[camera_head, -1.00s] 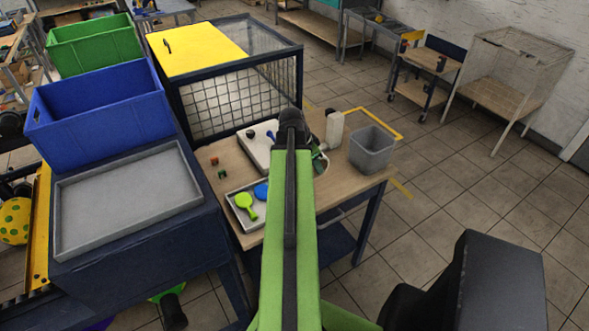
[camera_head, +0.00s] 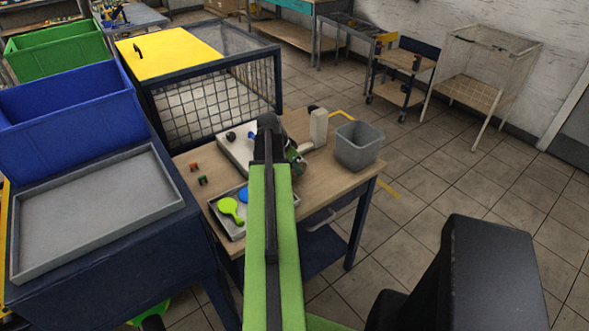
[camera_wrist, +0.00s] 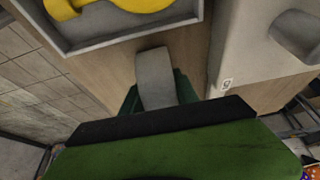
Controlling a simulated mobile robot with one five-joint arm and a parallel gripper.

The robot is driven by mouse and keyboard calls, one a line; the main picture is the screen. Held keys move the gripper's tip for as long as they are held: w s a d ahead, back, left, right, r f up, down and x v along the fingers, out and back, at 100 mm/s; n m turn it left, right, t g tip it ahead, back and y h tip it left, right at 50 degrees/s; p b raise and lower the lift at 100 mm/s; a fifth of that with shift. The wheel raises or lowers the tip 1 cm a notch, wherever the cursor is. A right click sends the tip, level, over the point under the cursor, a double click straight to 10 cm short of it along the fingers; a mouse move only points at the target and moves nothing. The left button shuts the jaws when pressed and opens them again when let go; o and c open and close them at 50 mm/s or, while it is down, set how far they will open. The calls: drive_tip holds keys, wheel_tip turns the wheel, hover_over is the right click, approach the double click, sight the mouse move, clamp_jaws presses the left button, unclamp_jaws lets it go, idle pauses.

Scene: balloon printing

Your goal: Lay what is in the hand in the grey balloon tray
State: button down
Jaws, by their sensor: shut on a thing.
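The grey balloon tray (camera_head: 232,235) lies on the wooden worktable, with a lime-green balloon (camera_head: 231,209) and a blue balloon (camera_head: 243,195) in it. My arm hides its right part. In the wrist view, a grey tray edge (camera_wrist: 130,40) with a yellow balloon-like shape (camera_wrist: 120,5) shows at the top. My gripper (camera_head: 297,163) is above the table, beyond the tray, beside a white upright part. In the wrist view a grey piece (camera_wrist: 155,78) stands out between dark green parts.
A grey bin (camera_head: 359,146) stands at the table's right end. A white panel (camera_head: 232,150) lies behind the tray, and small red and green blocks (camera_head: 199,173) sit to its left. A larger empty grey tray (camera_head: 95,210) lies on the blue cabinet. A mesh cage (camera_head: 215,95) stands behind.

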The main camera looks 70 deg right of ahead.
drive_tip(key=c, duration=1.4)
unclamp_jaws()
drive_tip(key=shift+f, duration=0.2)
drive_tip(key=o, duration=0.5)
drive_tip(key=shift+r, duration=0.1)
drive_tip(key=shift+r, duration=0.1)
